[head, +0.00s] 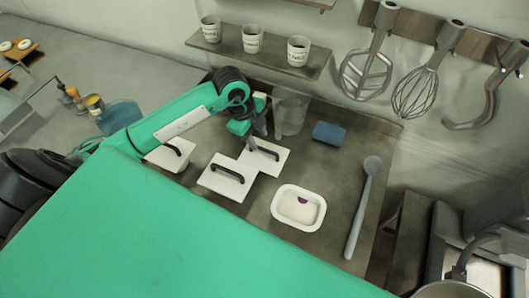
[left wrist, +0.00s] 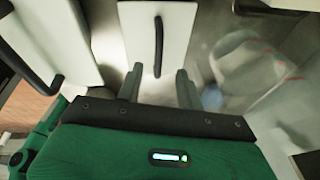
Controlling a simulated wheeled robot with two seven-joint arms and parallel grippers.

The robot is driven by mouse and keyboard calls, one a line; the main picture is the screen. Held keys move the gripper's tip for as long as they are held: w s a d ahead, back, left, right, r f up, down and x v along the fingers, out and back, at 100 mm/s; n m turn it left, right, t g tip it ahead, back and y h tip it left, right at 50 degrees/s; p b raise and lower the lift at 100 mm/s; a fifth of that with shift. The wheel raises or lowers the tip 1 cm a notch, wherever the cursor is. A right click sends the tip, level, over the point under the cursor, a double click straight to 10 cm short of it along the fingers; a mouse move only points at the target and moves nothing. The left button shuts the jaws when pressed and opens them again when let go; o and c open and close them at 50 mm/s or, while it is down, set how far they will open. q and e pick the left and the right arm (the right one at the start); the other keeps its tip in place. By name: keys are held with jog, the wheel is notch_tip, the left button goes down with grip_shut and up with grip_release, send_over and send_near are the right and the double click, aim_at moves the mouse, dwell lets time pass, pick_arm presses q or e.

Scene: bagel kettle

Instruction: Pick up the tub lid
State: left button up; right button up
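Three white lids with dark bar handles lie on the grey counter in the head view: a left one (head: 160,158), a front one (head: 214,180) and a back right one (head: 272,164). I cannot tell which is the tub lid. My left gripper (head: 266,122) is over the far side of the back right lid. In the left wrist view my left gripper (left wrist: 158,86) is open and empty, its fingers apart. A white lid (left wrist: 136,22) lies ahead, its handle in line with the gap between the fingers. My right gripper is not in view.
A clear tub (head: 292,112) stands just right of the gripper. A blue sponge (head: 329,132), a white dish (head: 283,208) with a pale block in it, and a long grey spoon (head: 358,210) are to the right. A shelf with cups (head: 252,40) hangs behind.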

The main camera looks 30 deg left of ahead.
aim_at(263, 149)
pick_arm(q)
jog(key=shift+d+f+p, duration=0.25)
jog(key=shift+f+p, duration=0.25)
jog(key=shift+p, duration=0.05)
jog(key=p+x, duration=0.1)
jog(key=x, duration=0.2)
jog(key=shift+d+f, duration=0.1)
jog(key=shift+f, duration=0.5)
grip_shut()
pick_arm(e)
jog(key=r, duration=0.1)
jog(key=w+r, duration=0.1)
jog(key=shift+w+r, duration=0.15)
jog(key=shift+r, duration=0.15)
